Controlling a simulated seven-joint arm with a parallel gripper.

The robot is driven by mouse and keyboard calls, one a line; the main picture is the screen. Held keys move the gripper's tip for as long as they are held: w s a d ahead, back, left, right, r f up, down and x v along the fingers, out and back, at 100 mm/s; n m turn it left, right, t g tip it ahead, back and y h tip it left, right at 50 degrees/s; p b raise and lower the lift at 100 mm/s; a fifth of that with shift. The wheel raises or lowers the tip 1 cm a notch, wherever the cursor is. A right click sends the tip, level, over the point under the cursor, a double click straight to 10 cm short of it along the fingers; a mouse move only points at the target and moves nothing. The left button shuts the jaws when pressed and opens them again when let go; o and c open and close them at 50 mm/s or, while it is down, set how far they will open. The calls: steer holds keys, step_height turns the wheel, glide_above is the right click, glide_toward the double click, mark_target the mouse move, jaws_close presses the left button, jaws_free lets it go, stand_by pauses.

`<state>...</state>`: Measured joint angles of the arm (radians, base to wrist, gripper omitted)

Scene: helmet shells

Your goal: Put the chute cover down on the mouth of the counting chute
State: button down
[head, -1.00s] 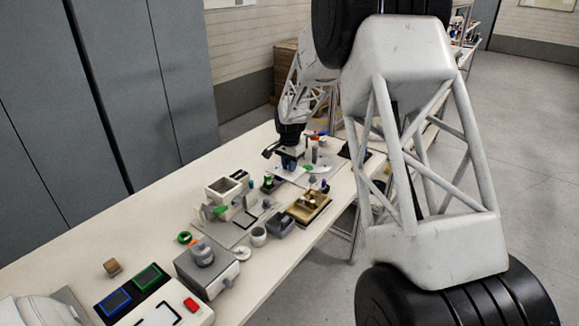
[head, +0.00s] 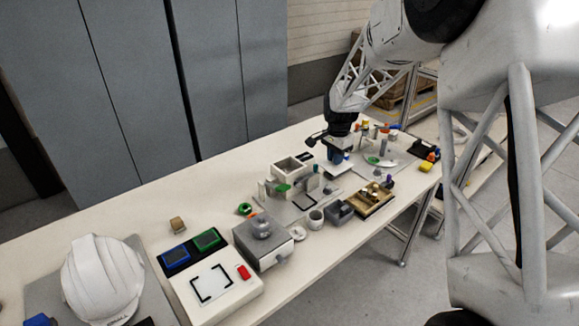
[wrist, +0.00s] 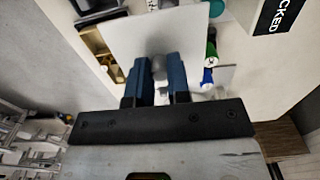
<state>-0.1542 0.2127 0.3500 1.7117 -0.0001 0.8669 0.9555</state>
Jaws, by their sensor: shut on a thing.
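My gripper (head: 335,168) points down over the middle of the table. In the wrist view its blue fingers (wrist: 157,82) are closed on a grey piece (wrist: 159,66), which I take to be the knob of the chute cover. A pale flat plate (wrist: 150,35) shows beyond the fingertips; I cannot tell for sure whether it is the cover's own plate. A pale box with a square open top (head: 279,170), which looks like the counting chute, stands left of my gripper in the head view. Its opening looks uncovered. My gripper is apart from it.
A wooden tray (head: 362,211) and a grey bin (head: 340,212) lie near the front edge. A grey box (head: 262,245), a white panel (head: 236,288) and a white helmet shell (head: 102,275) stand left. Bottles (wrist: 210,52) show right of the fingers in the wrist view. The table's back left is clear.

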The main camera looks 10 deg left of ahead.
steer(key=s+a+r, duration=0.3)
steer(key=s+a, duration=0.7)
steer(key=s, duration=0.4)
steer(key=shift+s+a+r, duration=0.25)
steer(key=shift+s+r, duration=0.05)
steer(key=shift+r, duration=0.05)
steer(key=shift+w, duration=0.1)
steer(key=w+a, duration=0.2)
steer(key=w, duration=0.5)
steer(key=w+a+f, duration=0.1)
steer(key=w+a, duration=0.2)
steer(key=w, duration=0.5)
steer(key=shift+f, duration=0.25)
steer(key=shift+f, duration=1.75)
steer(key=shift+f, duration=0.1)
steer(key=c, duration=1.1)
jaws_free()
